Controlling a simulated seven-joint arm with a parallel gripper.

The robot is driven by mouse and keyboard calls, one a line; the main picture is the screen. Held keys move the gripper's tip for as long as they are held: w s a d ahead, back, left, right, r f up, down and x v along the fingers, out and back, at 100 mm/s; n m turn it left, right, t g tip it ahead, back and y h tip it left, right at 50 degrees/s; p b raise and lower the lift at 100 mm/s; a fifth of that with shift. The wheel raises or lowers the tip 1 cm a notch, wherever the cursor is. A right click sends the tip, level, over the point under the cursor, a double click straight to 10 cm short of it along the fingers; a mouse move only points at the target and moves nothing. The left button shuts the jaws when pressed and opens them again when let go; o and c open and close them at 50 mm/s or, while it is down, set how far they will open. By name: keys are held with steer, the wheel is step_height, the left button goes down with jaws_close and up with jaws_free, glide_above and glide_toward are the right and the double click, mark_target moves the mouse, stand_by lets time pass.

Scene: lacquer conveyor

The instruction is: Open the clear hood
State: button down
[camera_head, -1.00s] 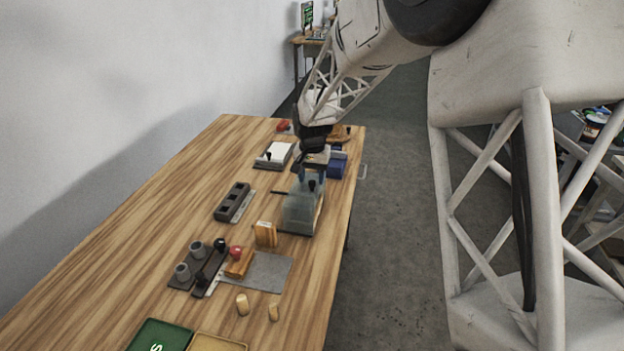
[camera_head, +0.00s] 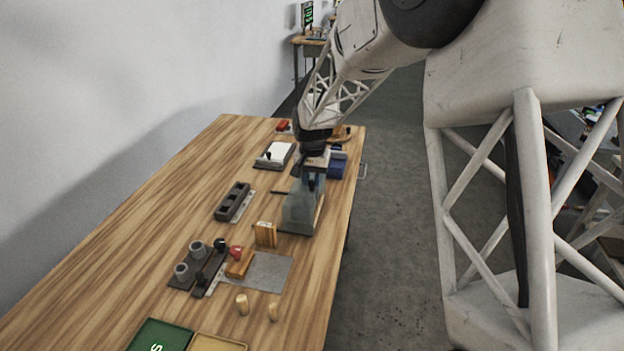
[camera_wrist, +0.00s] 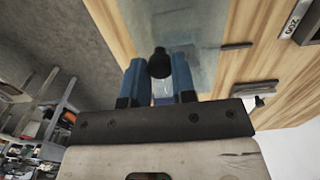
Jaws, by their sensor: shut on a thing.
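The clear hood (camera_head: 299,211) is a see-through, greyish box near the right edge of the wooden table. It also shows, blurred, at the top of the wrist view (camera_wrist: 180,22). Its black knob (camera_wrist: 159,63) stands between the two blue fingers of my gripper (camera_wrist: 158,82) in the wrist view. In the head view my gripper (camera_head: 313,184) reaches down to the hood's upper part and is shut on the knob. I cannot tell whether the hood is lifted or tilted. What is inside it is unclear.
An orange block (camera_head: 265,234) stands close to the hood's near left side. A dark slotted block (camera_head: 233,201) lies to the left. A grey plate (camera_head: 266,272) and a red-knobbed fixture (camera_head: 237,254) are nearer. A blue box (camera_head: 337,168) stands behind. The table's left part is clear.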

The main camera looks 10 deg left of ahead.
steer(key=a, duration=1)
steer(key=shift+a, duration=0.15)
steer(key=c, duration=0.9)
jaws_free()
steer(key=shift+c, duration=0.2)
steer(key=shift+r, duration=0.1)
step_height(320, 180, up, 8)
